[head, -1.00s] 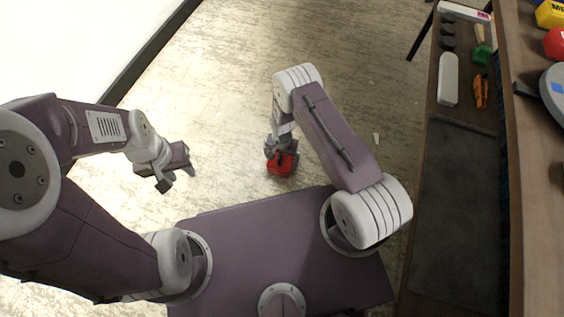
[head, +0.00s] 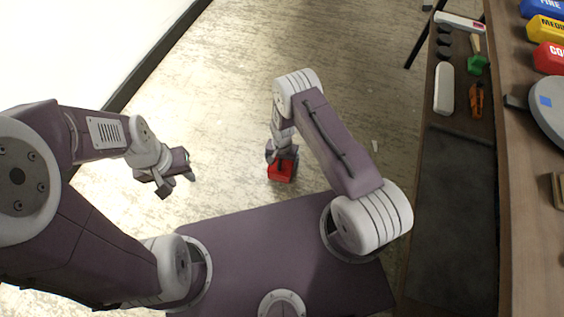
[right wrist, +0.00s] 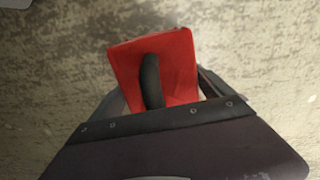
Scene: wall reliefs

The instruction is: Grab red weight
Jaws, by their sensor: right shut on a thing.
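The red weight (head: 281,173) is a small red block with a dark handle, in the middle of the head view. My right gripper (head: 282,158) is shut on it and holds it over the floor in front of my base. In the right wrist view, the red weight (right wrist: 155,70) shows its red top and the black handle, with the dark gripper body across its near side. My left gripper (head: 176,184) is empty over the floor to the left, its two fingers apart.
A wooden bench (head: 508,200) runs along the right, with a dark mat (head: 455,215), an orange tool (head: 476,99), a white block (head: 444,88) and a red lettered block (head: 549,58). A white wall (head: 80,50) stands at the left. The floor between is clear.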

